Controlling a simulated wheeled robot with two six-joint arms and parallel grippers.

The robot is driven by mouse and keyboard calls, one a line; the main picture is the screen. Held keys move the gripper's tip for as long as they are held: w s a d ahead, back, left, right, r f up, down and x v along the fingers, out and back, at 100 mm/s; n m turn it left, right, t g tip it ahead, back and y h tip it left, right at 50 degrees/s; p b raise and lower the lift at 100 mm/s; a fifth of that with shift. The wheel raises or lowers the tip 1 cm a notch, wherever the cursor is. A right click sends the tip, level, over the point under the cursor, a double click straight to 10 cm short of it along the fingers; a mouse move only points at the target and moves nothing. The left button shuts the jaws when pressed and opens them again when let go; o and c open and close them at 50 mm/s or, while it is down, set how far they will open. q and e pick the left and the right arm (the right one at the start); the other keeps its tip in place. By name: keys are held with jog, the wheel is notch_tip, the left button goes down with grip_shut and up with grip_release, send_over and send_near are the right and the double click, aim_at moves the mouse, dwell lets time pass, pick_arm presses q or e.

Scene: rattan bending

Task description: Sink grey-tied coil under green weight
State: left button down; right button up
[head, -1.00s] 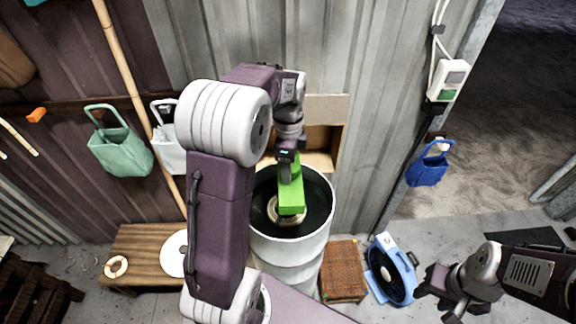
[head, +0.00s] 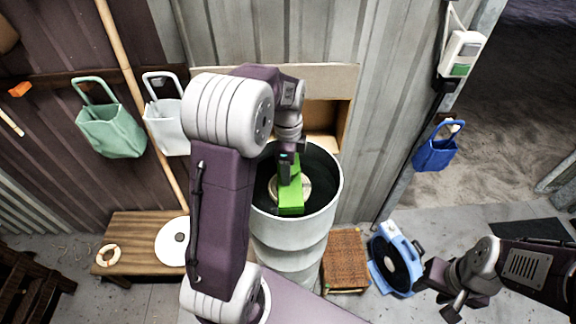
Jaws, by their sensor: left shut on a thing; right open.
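My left gripper (head: 287,163) reaches down into the mouth of a pale drum (head: 290,238) and is shut on the green weight (head: 291,198). A tan coil (head: 304,188) lies in the dark inside of the drum, under and beside the weight. The weight covers part of the coil, and I cannot see a grey tie on it. I cannot tell whether weight and coil touch. My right gripper (head: 443,293) is open and empty at the lower right, apart from the drum.
A low wooden bench (head: 142,236) at left bears a small coil (head: 108,255) and a white disc (head: 174,241). A woven brown box (head: 345,258) and a blue fan (head: 394,260) stand right of the drum. Green (head: 112,131), white (head: 171,125) and blue (head: 436,149) bags hang behind.

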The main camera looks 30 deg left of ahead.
pick_arm(q)
jog(key=shift+w+d+f, duration=0.1)
jog(key=shift+d+f, duration=0.05)
jog(key=shift+f, duration=0.05)
dwell(0.3)
jog(key=shift+f, duration=0.1)
jog(key=shift+f+b, duration=0.3)
jog(key=shift+b, duration=0.05)
jog(key=shift+f+b, duration=2.2)
jog(key=shift+f, duration=1)
